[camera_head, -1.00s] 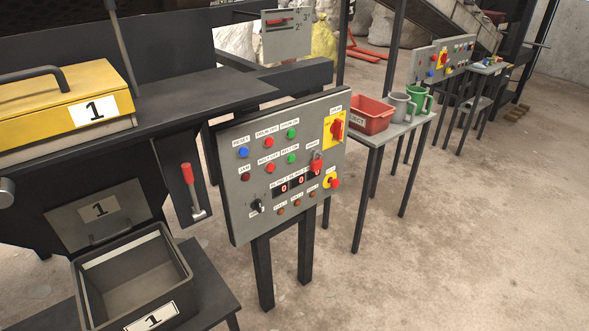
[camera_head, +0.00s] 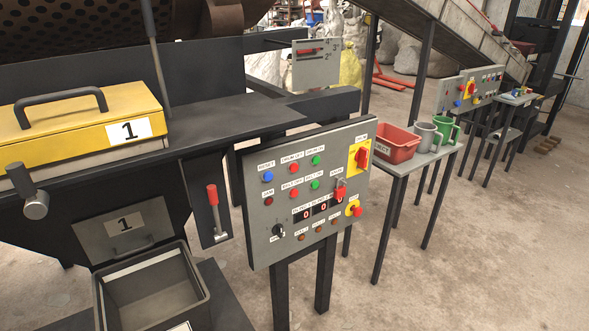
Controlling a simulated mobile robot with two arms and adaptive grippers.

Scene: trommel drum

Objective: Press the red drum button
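The grey control panel (camera_head: 258,215) stands on dark legs in the middle of the view. The red drum button (camera_head: 294,168) is in its top row, under a label that reads like "DRUM OFF". It sits between a blue button (camera_head: 267,177) and a green button (camera_head: 316,160). Another red button (camera_head: 294,194) and a green one (camera_head: 315,185) are in the row below, with belt labels. Nothing covers the red drum button. Neither of my grippers is in view.
A yellow lidded box (camera_head: 80,125) marked 1 and a grey bin (camera_head: 205,290) are left of the panel. A red-handled lever (camera_head: 213,200) hangs beside it. A small table (camera_head: 400,166) at right holds a red tray (camera_head: 393,150) and mugs. Floor in front is clear.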

